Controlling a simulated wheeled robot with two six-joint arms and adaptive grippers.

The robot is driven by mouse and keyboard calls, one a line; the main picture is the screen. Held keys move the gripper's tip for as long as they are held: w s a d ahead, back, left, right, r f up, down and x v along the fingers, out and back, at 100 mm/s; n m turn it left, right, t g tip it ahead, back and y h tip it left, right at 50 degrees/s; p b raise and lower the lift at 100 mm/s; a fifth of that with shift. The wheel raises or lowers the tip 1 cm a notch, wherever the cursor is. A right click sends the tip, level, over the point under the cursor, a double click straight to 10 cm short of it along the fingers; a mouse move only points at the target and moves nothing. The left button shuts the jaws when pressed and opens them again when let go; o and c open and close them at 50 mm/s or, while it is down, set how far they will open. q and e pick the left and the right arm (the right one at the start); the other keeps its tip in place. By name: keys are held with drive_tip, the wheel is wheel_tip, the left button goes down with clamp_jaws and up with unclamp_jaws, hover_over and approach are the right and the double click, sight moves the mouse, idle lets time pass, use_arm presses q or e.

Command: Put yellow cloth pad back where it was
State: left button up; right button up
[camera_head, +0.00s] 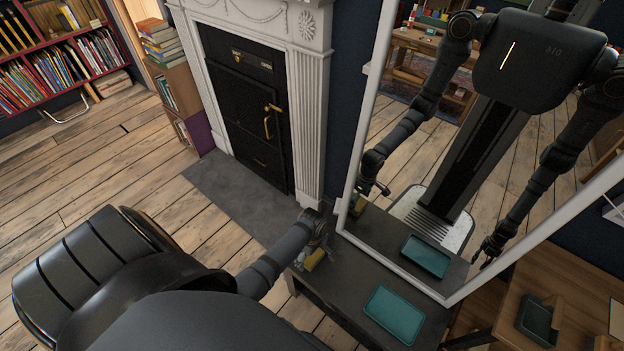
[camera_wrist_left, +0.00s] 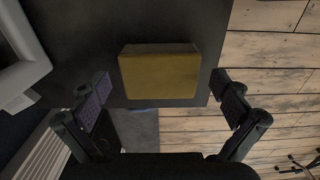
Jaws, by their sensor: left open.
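The yellow cloth pad (camera_head: 315,259) lies at the far left end of a dark tabletop, just below my left gripper (camera_head: 318,238). In the left wrist view the pad (camera_wrist_left: 160,74) is a thick yellow block near the table edge. My left gripper (camera_wrist_left: 162,84) is open there, with one finger on each side of the pad and a visible gap to both. I cannot tell the gripper's exact height above the pad. My right gripper shows only as a small reflection in the mirror.
The dark table (camera_head: 345,290) also bears a teal tray (camera_head: 393,315) at right. A large white-framed mirror (camera_head: 400,200) stands behind it and reflects my body and the tray. A fireplace (camera_head: 255,110) is behind at left. A wooden table (camera_head: 570,310) with a dark tray stands at right.

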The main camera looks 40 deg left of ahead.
use_arm(q)
wheel_tip(320, 180, up, 12)
drive_tip(key=p, duration=0.3)
idle(0.4)
